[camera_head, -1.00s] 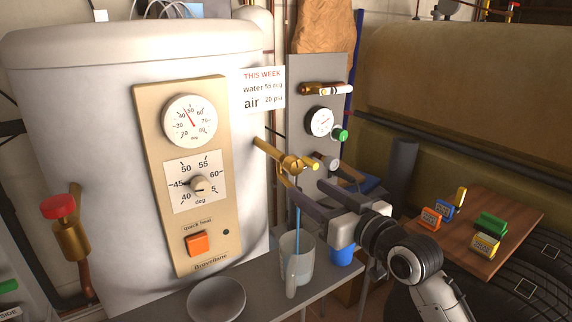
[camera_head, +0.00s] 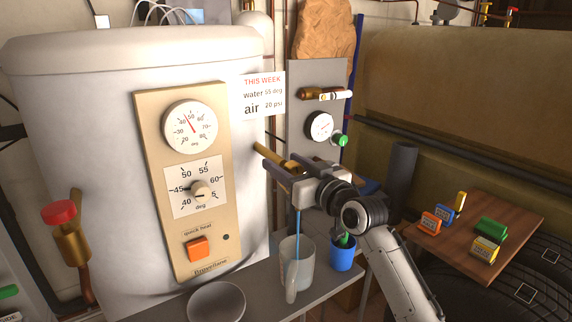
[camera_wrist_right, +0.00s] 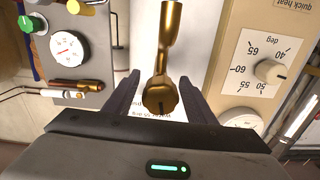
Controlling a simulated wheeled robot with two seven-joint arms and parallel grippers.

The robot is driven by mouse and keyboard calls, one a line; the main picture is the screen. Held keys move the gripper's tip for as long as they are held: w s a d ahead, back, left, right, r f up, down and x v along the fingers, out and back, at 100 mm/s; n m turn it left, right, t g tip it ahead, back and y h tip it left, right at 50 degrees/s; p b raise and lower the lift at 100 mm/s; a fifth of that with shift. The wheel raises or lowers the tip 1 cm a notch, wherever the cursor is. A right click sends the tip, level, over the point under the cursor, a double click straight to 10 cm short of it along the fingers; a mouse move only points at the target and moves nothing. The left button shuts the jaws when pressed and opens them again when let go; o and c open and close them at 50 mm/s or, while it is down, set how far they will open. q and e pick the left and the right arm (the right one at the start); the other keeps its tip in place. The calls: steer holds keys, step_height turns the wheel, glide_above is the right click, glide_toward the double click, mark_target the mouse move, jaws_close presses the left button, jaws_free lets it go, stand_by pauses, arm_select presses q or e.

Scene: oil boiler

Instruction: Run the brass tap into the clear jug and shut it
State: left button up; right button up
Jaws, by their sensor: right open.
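The brass tap (camera_head: 291,160) sticks out from the white boiler, partly hidden by my right gripper (camera_head: 268,161). In the right wrist view, the tap (camera_wrist_right: 161,62) lies between the two open, empty fingers of my right gripper (camera_wrist_right: 157,95), with its round end nearest the palm. A thin blue stream (camera_head: 297,222) runs down below the tap into the clear jug (camera_head: 304,262). The jug stands upright on the grey shelf, its handle towards me. The water level in it is hard to tell. My left gripper is out of view.
A grey bowl (camera_head: 217,303) and a blue cup (camera_head: 342,257) stand either side of the jug on the grey shelf (camera_head: 262,289). A gauge panel (camera_head: 303,72) stands behind the tap. A wooden board (camera_head: 518,215) with several coloured blocks is at right.

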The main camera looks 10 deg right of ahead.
steer(key=c, duration=1)
steer(key=shift+r+m+p, duration=0.2)
steer(key=shift+m+p, duration=0.4)
steer(key=shift+p, duration=0.3)
steer(key=shift+c, duration=0.2)
steer(key=shift+f+m+p, duration=0.15)
steer(key=shift+m+p, duration=0.3)
steer(key=shift+m, duration=0.25)
steer(key=o, duration=1)
steer(key=shift+o, duration=0.2)
